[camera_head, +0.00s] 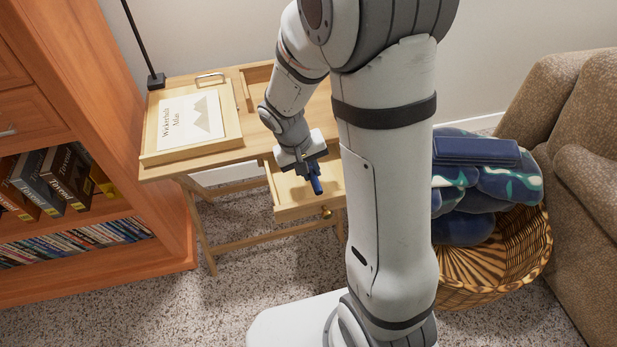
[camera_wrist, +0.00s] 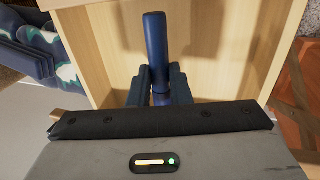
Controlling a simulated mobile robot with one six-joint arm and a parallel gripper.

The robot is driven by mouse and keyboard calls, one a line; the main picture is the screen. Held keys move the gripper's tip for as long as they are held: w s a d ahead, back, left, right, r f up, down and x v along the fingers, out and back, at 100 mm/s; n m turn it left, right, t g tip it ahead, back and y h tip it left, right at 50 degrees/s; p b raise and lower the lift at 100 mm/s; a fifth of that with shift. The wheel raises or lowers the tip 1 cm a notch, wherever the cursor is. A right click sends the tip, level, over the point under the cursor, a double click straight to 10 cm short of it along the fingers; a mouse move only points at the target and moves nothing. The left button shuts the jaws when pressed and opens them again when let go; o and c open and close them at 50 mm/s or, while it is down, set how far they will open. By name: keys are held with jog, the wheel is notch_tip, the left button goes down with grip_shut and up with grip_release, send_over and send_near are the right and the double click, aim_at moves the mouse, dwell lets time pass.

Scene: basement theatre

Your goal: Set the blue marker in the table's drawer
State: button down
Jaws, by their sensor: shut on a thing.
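The blue marker (camera_head: 316,184) is held in my gripper (camera_head: 309,170), which is shut on it. In the wrist view the marker (camera_wrist: 155,50) sticks out from between the fingers of my gripper (camera_wrist: 158,85). The table's drawer (camera_head: 291,211) is pulled open, with a round brass knob on its front. The marker is over the drawer opening; in the wrist view the drawer's pale wooden floor (camera_wrist: 205,60) lies behind it. I cannot tell how high above the floor the marker is. The table (camera_head: 180,82) is light wood. My arm hides its right part.
A bookcase (camera_head: 120,240) stands left. A wicker basket (camera_head: 520,255) with blue cloth and a sofa (camera_head: 585,150) stand right.

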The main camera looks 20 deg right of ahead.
notch_tip(320, 180, down, 2)
jog(key=shift+f+b, duration=0.25)
jog(key=shift+b, duration=0.05)
jog(key=shift+s, duration=0.1)
